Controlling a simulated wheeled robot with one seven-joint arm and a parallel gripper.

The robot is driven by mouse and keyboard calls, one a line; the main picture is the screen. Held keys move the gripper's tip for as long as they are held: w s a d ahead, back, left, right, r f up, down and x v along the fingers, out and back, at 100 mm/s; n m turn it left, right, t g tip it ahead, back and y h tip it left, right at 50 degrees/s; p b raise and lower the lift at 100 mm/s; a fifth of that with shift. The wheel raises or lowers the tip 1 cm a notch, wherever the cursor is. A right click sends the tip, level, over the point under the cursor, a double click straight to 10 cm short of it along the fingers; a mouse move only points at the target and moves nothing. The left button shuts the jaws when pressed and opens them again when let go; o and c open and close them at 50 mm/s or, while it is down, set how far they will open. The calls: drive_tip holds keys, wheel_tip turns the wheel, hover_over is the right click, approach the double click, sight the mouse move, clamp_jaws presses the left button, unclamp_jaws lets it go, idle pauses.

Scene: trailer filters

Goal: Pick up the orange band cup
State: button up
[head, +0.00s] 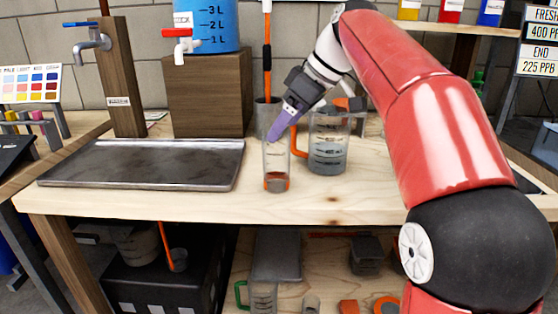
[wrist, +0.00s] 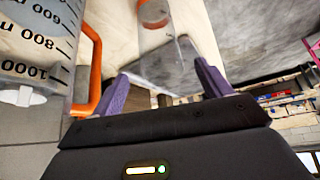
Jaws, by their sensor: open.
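The orange band cup (head: 276,160) is a tall clear cup with an orange band near its base. It stands upright on the wooden workbench, left of the measuring jug. My gripper (head: 275,134) has purple fingers and is at the upper part of the cup, coming down at a slant. In the wrist view my gripper (wrist: 163,80) is open, with one finger on each side of the clear cup (wrist: 170,62). The cup's orange band shows at the top of that view. Whether the fingers touch the cup's wall I cannot tell.
A clear measuring jug (head: 328,150) with an orange handle stands close on the right; the jug also shows in the wrist view (wrist: 30,55). A grey metal tray (head: 140,178) lies to the left. A blue water container (head: 207,22) stands on a wooden block behind. The front bench strip is clear.

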sight(277, 160)
drive_tip(key=b+x, duration=0.1)
drive_tip(key=x, duration=0.5)
drive_tip(key=shift+a+f, duration=0.1)
drive_tip(key=shift+f, duration=0.2)
drive_tip(key=shift+c, duration=0.2)
drive_tip(key=c, duration=1)
drive_tip(key=shift+r, duration=0.1)
